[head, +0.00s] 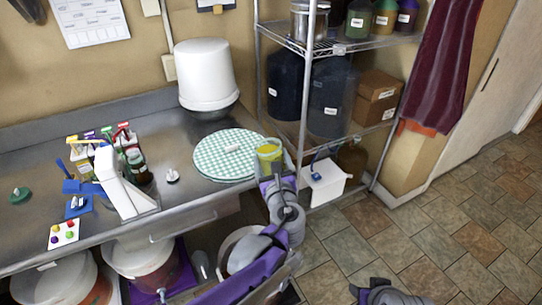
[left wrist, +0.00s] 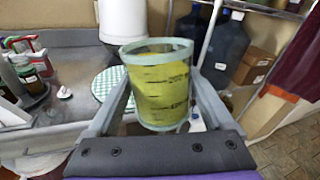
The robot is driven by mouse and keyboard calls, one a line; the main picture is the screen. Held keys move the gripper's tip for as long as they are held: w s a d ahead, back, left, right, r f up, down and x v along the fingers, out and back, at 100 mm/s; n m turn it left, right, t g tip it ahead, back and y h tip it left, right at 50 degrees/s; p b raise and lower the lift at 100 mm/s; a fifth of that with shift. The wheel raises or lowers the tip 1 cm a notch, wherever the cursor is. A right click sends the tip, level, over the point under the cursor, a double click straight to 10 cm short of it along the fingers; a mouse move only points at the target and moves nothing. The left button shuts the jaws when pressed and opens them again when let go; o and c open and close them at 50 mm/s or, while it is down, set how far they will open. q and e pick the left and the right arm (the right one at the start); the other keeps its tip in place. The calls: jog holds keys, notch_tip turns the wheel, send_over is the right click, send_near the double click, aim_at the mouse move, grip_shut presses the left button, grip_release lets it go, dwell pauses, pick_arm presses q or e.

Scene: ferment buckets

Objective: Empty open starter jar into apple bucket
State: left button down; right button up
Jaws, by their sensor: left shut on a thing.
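My left gripper (head: 270,164) is shut on a clear open-topped jar (head: 269,153) with yellow-green contents and dark measuring marks. In the left wrist view the fingers clasp the jar (left wrist: 160,88) from both sides, and it looks upright. It is held near the counter's right end. Several white-rimmed buckets stand under the counter: one at far left (head: 55,281), one beside it (head: 140,258), and one (head: 232,240) partly hidden by my left arm. I cannot tell which is the apple bucket. Part of my right arm shows at the bottom edge; its fingertips are not clear.
The steel counter (head: 175,215) carries a green checked round mat (head: 222,165), an upturned white bucket (head: 204,75), a bottle caddy and small items. A wire shelf (head: 345,45) with jugs and a box stands right of it. The tiled floor at right is clear.

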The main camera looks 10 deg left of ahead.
pick_arm(q)
jog(key=f, duration=0.1)
jog(key=f+b, duration=0.1)
jog(key=f, duration=0.1)
jog(key=shift+s+d+f, duration=0.1)
jog(key=shift+s+f, duration=0.05)
jog(key=shift+s, duration=0.1)
notch_tip(320, 180, down, 13)
jog(key=n+b, duration=0.1)
jog(key=b, duration=0.5)
jog(key=shift+f+b, duration=0.15)
jog(key=shift+b, duration=0.25)
pick_arm(e)
jog(key=s+f+g, duration=0.1)
jog(key=s+f, duration=0.4)
jog(key=f, duration=0.6)
jog(key=shift+f, duration=0.15)
pick_arm(q)
jog(key=shift+w+d, duration=0.1)
pick_arm(e)
jog(key=shift+s, duration=0.1)
